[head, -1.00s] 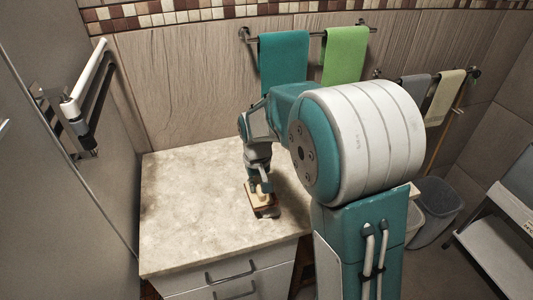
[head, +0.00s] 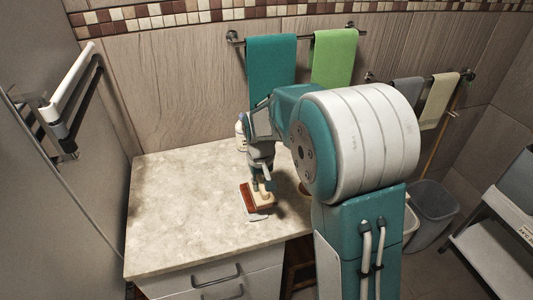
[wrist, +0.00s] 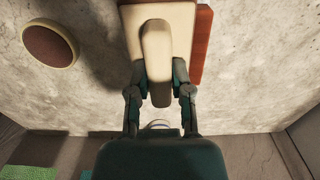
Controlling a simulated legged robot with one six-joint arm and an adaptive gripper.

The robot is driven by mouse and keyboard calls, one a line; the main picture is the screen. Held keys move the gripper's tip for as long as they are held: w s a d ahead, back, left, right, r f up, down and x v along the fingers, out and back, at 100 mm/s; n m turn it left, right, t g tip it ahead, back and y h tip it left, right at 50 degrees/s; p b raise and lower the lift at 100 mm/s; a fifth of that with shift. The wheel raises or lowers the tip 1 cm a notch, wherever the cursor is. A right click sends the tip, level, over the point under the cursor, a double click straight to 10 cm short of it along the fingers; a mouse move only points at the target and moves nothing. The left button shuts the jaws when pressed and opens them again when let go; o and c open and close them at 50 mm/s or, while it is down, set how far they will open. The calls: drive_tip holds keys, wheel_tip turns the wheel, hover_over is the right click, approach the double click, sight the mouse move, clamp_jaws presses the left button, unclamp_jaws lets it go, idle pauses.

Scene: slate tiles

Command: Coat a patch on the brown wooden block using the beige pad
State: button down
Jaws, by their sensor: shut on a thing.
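The brown wooden block (head: 246,196) lies on the pale countertop, and its reddish-brown edge also shows in the wrist view (wrist: 201,45). The beige pad (wrist: 181,30), with a rounded beige handle (wrist: 157,55), is over the block and covers most of it in the wrist view. My gripper (wrist: 160,88) is shut on the pad's handle, one finger on each side. In the head view my gripper (head: 263,185) is above the block. Whether the pad touches the block cannot be told. Any coating under the pad is hidden.
A round dish with a reddish-brown inside (wrist: 50,45) stands on the counter, partly hidden by my arm in the head view. A white bottle (head: 241,136) stands behind my arm. The counter's left part (head: 185,210) is clear. Towels (head: 271,62) hang behind.

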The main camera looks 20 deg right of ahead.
drive_tip(key=shift+d+r, duration=0.2)
drive_tip(key=shift+d, duration=0.1)
drive_tip(key=shift+d+r, duration=0.2)
drive_tip(key=shift+r, duration=0.6)
drive_tip(key=shift+a+r, duration=0.25)
drive_tip(key=shift+r, duration=0.5)
drive_tip(key=shift+a+r, duration=0.2)
drive_tip(key=shift+r, duration=0.9)
drive_tip(key=shift+d+r, duration=0.15)
drive_tip(key=shift+r, duration=0.4)
drive_tip(key=shift+d+r, duration=0.15)
drive_tip(key=shift+r, duration=0.4)
drive_tip(key=shift+a, duration=0.25)
